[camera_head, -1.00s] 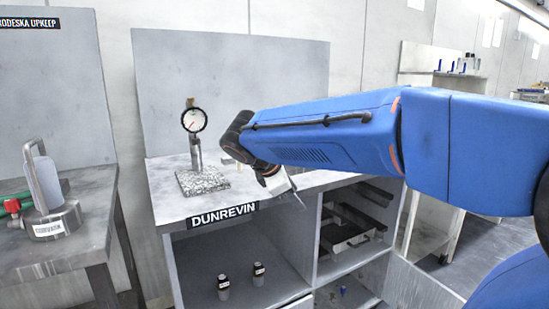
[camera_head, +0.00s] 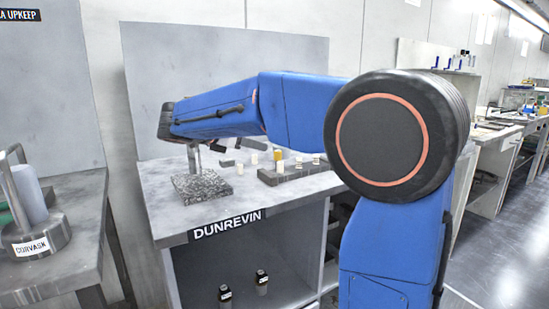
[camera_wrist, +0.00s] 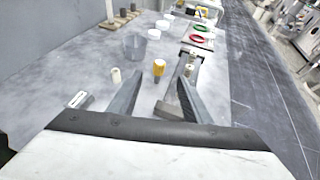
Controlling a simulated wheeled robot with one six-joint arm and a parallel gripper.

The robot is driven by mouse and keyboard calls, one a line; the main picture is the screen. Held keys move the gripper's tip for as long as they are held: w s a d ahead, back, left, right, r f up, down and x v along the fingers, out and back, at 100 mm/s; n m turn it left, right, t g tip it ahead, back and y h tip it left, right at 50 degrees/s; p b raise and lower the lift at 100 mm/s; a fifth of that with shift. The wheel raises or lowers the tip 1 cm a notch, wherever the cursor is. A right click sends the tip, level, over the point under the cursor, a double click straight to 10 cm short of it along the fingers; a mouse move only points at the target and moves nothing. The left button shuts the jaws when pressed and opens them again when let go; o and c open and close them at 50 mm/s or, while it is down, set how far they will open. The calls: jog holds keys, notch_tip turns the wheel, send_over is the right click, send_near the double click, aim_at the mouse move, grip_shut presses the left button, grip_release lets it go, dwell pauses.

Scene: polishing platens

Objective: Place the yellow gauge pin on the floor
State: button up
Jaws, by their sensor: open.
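The yellow gauge pin (camera_wrist: 159,67) stands upright on the grey bench top, with a yellow upper part and a paler lower end. In the head view its yellow part (camera_head: 278,155) shows behind a dark block on the DUNREVIN bench. My gripper (camera_wrist: 161,78) is open and empty, its two dark fingers pointing toward the pin, which appears between and beyond their tips. In the head view my gripper is partly hidden by my arm above the bench. The grey floor (camera_head: 508,222) shows at the right.
A dark block (camera_head: 290,172) bears small pale pins. A speckled stone base (camera_head: 202,186) sits at the bench's left front. Two small dark-capped bottles (camera_head: 262,282) stand in the shelf below. A CORVASK-labelled weight (camera_head: 40,240) stands on the left bench. Floor at the right looks clear.

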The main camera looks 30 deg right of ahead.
aim_at(278, 160)
jog(key=x, duration=1.7)
jog(key=shift+d, duration=0.1)
jog(key=shift+c, duration=0.7)
grip_shut()
